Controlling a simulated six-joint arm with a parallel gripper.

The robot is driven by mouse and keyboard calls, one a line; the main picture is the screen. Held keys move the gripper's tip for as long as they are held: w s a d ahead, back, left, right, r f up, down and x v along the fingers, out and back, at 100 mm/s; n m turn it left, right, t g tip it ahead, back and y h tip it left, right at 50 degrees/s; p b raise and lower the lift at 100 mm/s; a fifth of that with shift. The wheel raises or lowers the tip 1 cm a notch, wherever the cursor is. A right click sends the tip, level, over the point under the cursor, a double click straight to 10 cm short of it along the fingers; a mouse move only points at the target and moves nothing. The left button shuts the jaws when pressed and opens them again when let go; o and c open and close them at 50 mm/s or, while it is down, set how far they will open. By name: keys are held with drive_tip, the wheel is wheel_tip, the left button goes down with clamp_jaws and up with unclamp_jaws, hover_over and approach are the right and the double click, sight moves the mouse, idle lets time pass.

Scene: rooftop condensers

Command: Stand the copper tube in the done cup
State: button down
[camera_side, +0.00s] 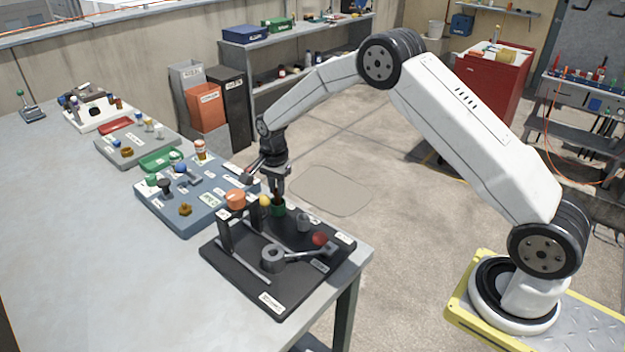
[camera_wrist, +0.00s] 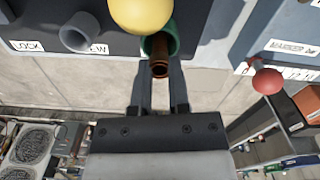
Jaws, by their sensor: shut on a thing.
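The copper tube (camera_wrist: 160,69) is a short brown tube between my gripper's fingers. In the wrist view its near end faces the camera and its far part lies within the outline of a green cup (camera_wrist: 162,46). In the side view my gripper (camera_side: 278,193) points down right above the green cup (camera_side: 278,210) at the back edge of the black board. The fingers (camera_wrist: 161,95) are shut on the tube. The fingers hide most of the tube in the side view, and I cannot tell how deep it sits in the cup. No label on the cup is readable.
A yellow ball (camera_side: 264,201) stands close beside the cup. A blue-grey board (camera_side: 213,218) lies to the left.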

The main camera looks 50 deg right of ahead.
drive_tip(key=c, duration=0.5)
unclamp_jaws()
drive_tip(key=shift+r, duration=3.9)
drive_tip(key=s+a+n+t, duration=0.1)
drive_tip(key=s+n, duration=0.4)
drive_tip(key=s, duration=0.4)
drive_tip(key=s+a+n, duration=0.1)
drive_tip(key=s+n, duration=0.4)
drive_tip(key=s, duration=0.4)
drive_tip(key=s+a+r+n+t, duration=0.1)
drive_tip(key=s+n, duration=0.4)
drive_tip(key=s, duration=0.4)
drive_tip(key=shift+r+t, duration=0.1)
drive_tip(key=shift+t, duration=0.2)
